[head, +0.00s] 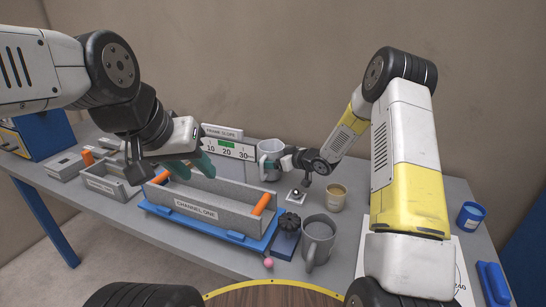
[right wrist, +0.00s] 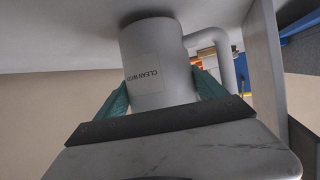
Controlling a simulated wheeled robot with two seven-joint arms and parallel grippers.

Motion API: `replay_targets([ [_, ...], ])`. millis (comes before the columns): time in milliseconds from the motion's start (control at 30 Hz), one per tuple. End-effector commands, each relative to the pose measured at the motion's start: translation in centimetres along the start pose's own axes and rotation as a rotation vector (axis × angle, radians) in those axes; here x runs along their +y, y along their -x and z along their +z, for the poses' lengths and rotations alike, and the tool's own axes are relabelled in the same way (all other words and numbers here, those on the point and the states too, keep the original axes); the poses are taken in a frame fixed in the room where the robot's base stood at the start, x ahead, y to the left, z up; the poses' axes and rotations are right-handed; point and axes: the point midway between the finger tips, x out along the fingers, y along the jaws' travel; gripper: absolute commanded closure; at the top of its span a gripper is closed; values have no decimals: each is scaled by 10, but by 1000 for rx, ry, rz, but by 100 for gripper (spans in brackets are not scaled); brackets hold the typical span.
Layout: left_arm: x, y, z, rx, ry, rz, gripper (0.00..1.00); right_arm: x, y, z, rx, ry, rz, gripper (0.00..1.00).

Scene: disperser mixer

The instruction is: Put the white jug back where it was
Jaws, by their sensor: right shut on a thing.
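The white jug (head: 270,160) stands upright at the back of the table in the head view, just right of the numbered scale. My right gripper (head: 287,162) is shut on its side. In the right wrist view the jug (right wrist: 160,62) sits between the green fingers, with a label reading roughly "CLEAN WATER" and its handle to the right. Whether its base touches the table I cannot tell. My left gripper (head: 191,167) is empty, with its green fingers spread, above the grey "CHANNEL ONE" trough (head: 190,211).
The trough lies on a blue frame (head: 205,228) before the numbered scale (head: 229,149). A grey jug (head: 318,240), a tan cup (head: 336,198) and a black knob (head: 290,222) stand right of it. A blue cup (head: 471,215) stands far right. A pink ball (head: 268,263) is near the front.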

Motion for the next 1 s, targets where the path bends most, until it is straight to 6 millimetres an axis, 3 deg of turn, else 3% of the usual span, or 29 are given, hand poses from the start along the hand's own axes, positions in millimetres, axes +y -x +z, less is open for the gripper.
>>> replay_targets([
  [400,0,0,0,0,0,0,64,0,-4,9,2,1,0,84],
  [433,0,0,0,0,0,0,64,0,-4,9,1,1,0,16],
  [500,0,0,0,0,0,0,64,0,-4,9,1,1,0,2],
  [833,0,0,0,0,0,0,64,0,-2,6,1,1,0,0],
  [1000,0,0,0,0,0,0,64,1,24,6,1,0,3,0],
])
